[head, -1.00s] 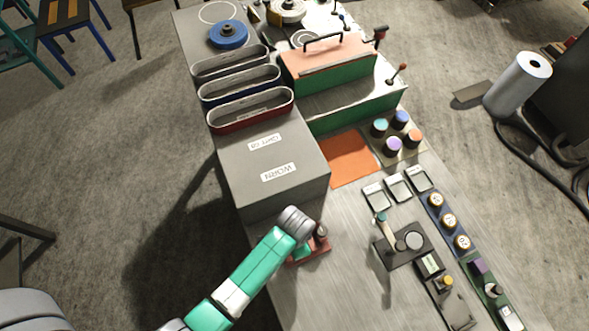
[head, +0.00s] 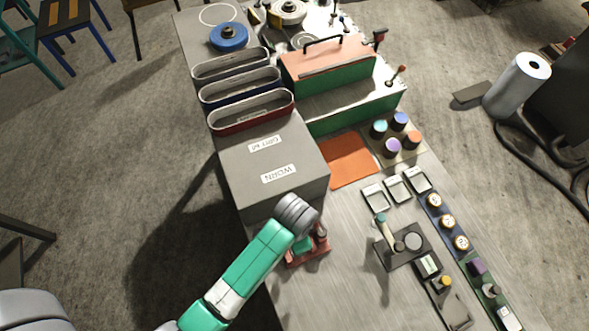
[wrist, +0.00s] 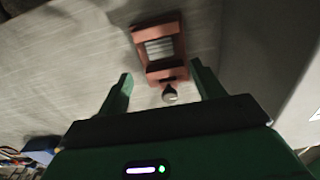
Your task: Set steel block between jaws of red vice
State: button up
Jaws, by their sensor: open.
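The red vice (head: 318,250) stands on the bench by the near corner of the grey cabinet, partly hidden by my arm in the head view. In the wrist view the red vice (wrist: 146,33) lies ahead of my gripper (wrist: 161,73), with its round knob (wrist: 169,95) toward me. A pale grey, ribbed patch (wrist: 160,48) shows between its jaws; I cannot tell whether this is the steel block or part of the vice. My gripper is open, its green fingers wide apart, with nothing seen held between them. I cannot pick out the steel block elsewhere.
The grey cabinet (head: 240,180) rises right beside the vice. An orange mat (head: 350,161), small grey trays (head: 397,188) and a dark stand (head: 402,246) lie farther right. The bench between the vice and the dark stand is clear.

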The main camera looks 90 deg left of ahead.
notch_tip(320, 180, up, 3)
dwell(0.5)
jog(key=w+a+r+m+t+y, duration=0.15)
jog(key=w+r+t+y, duration=0.4)
jog(key=w+r, duration=1.4)
jog(key=w+d+r+t, duration=0.3)
jog(key=w+r+t, duration=0.15)
jog(key=r, duration=0.35)
jog(key=w+d+r+t, duration=0.3)
jog(key=w+r, duration=0.2)
jog(key=r, duration=0.2)
jog(key=w+d+r+m+t+h, duration=0.1)
jog(key=d+r+t, duration=0.3)
jog(key=r, duration=0.5)
jog(key=d+r+m+t+h, duration=0.1)
jog(key=d+r+t, duration=0.1)
jog(key=d+r, duration=0.55)
jog(key=s+d+r+t+h, duration=0.1)
jog(key=s+d+r+t, duration=0.2)
jog(key=r, duration=0.5)
jog(key=s+d+r+t+h, duration=0.2)
jog(key=s+d+r+t, duration=0.1)
jog(key=r, duration=0.6)
jog(key=shift+s+d, duration=0.6)
jog(key=shift+d, duration=0.35)
